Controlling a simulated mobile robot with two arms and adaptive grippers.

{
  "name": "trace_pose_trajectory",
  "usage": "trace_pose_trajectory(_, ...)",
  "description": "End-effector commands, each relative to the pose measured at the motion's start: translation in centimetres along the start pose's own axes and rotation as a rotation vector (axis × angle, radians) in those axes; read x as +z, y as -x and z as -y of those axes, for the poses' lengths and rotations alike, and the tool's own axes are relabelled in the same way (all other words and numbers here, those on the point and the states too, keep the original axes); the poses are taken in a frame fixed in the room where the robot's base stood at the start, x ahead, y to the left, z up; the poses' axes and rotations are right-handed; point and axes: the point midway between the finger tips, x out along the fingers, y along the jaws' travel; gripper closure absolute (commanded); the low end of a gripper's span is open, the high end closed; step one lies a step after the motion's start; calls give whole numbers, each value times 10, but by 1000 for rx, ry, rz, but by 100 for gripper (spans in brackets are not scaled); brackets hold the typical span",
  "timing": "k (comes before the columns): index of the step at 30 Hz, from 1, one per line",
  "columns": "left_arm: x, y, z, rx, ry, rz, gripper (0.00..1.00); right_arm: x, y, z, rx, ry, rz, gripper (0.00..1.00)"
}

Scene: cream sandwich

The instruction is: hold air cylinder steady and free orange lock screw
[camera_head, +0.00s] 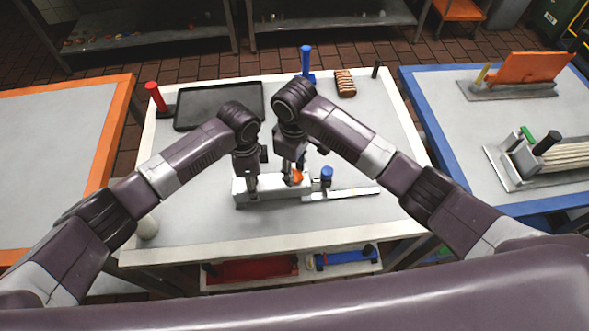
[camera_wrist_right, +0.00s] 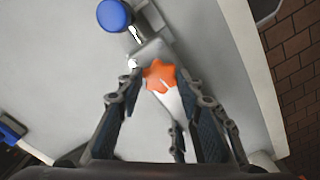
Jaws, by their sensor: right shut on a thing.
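The air cylinder (camera_head: 271,191) is a pale, long block lying on the white-edged table in front of me. An orange lock screw (camera_head: 298,177) with a star-shaped head sits on its top near the right end. My right gripper (camera_head: 292,176) is shut on the orange lock screw, which also shows between the fingertips in the right wrist view (camera_wrist_right: 160,75). My left gripper (camera_head: 251,186) points down at the cylinder's left part; whether its fingers grip the body cannot be told. A blue knob (camera_head: 327,173) stands just right of the cylinder and shows in the wrist view (camera_wrist_right: 115,14).
A thin pale bar (camera_head: 350,193) extends right from the cylinder. A black tray (camera_head: 215,106), a red-handled tool (camera_head: 155,95), a blue-handled tool (camera_head: 306,62) and a brown striped block (camera_head: 345,83) lie toward the back. The table's right part is clear.

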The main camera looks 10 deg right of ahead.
Motion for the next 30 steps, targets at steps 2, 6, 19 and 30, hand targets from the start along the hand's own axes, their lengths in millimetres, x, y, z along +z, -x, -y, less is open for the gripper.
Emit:
trace_pose_trajectory(2,1,-1,0,0,0,3,100,0,1,-1,3,74,-1,91)
trace_pose_trajectory(6,1,-1,0,0,0,3,100,0,0,-1,2,207,-1,91)
trace_pose_trajectory(19,1,-1,0,1,0,2,100,0,0,-1,3,573,0,91)
trace_pose_trajectory(30,1,-1,0,1,0,2,100,-1,0,0,2,740,-2,91)
